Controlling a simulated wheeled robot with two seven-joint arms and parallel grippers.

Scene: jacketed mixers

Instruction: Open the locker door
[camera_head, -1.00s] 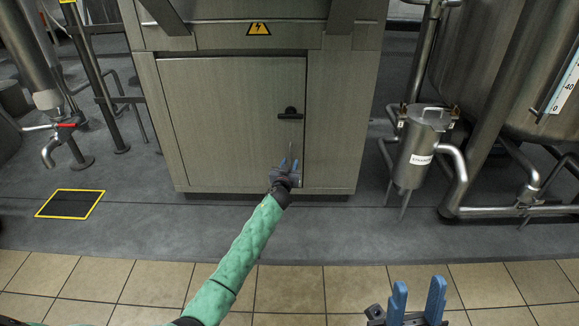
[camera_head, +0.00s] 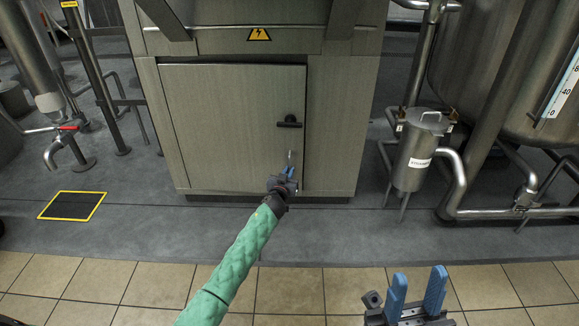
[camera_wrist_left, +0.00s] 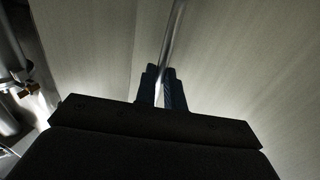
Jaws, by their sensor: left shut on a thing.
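The locker door (camera_head: 225,120) is a flat grey metal panel in the front of a steel cabinet. It looks shut or nearly so; I cannot tell a small gap. A black latch (camera_head: 289,122) sits near its right edge. Below it is a thin upright metal handle bar (camera_head: 291,157). My left gripper (camera_head: 288,170) is at the bar's lower part, with its blue fingers shut on it. In the left wrist view, the bar (camera_wrist_left: 175,32) runs up from between the dark fingers; its lower part is hidden. My right gripper (camera_head: 417,277) is at the bottom right, open and empty.
A yellow warning sign (camera_head: 259,34) is on the cabinet above the door. A small steel vessel (camera_head: 416,155) with pipes stands to the right, beside a large tank (camera_head: 500,70). Pipes with a red-handled valve (camera_head: 68,127) stand left. The floor before the cabinet is clear.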

